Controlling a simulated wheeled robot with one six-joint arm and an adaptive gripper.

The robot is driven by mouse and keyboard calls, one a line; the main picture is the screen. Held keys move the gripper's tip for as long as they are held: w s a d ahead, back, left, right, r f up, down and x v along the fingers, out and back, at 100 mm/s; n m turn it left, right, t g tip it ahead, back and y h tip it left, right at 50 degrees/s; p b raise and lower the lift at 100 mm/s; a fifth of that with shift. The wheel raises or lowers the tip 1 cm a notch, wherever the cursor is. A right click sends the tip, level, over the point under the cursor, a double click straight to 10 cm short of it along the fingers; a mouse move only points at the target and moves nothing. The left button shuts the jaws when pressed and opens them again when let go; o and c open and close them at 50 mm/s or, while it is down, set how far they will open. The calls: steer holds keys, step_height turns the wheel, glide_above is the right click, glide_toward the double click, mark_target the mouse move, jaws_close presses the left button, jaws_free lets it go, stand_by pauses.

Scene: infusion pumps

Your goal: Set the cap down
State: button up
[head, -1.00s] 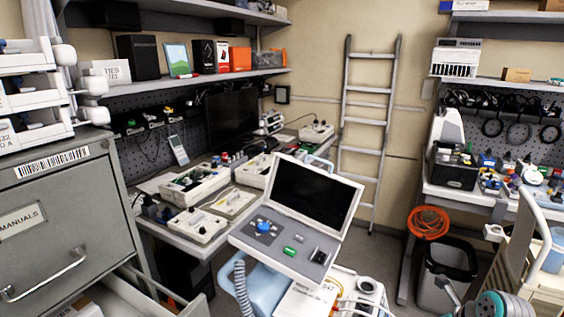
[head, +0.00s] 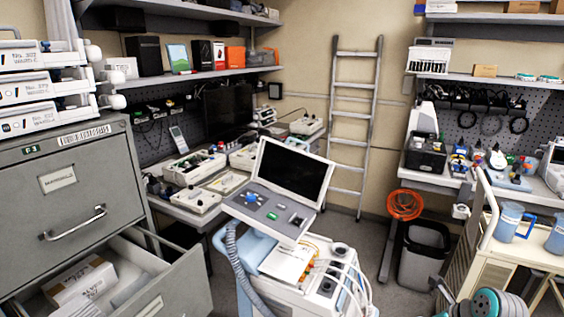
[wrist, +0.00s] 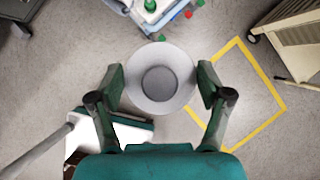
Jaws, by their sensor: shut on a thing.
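My gripper (wrist: 160,84) shows in the wrist view. Its two dark green fingers stand on either side of a round, light grey cap (wrist: 160,105). The jaws are shut on the cap. The cap has a wide flat rim and a darker round centre. It is held above the grey floor, which shows all around it. In the head view only part of my arm shows at the bottom right, and I cannot make out the cap there.
Yellow tape (wrist: 279,89) marks a square on the floor. A trolley with a screen (head: 290,180) stands mid-room. An open drawer (head: 165,285) juts out at left. A grey bin (head: 424,255) stands by the right bench. A cream cart (head: 490,262) with blue jugs (head: 508,222) is at right.

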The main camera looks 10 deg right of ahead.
steer(key=w+a+f+n+g+y, duration=0.5)
steer(key=w+a+f+n, duration=0.45)
steer(key=n, duration=0.55)
steer(key=s+a+f+n+g+h, duration=0.2)
steer(key=a+f+n+g+h, duration=0.4)
steer(key=a+n, duration=0.8)
steer(key=shift+s+f+n+g+h, duration=0.3)
steer(key=shift+s+f+n+g, duration=0.1)
steer(key=shift+f+n, duration=1.55)
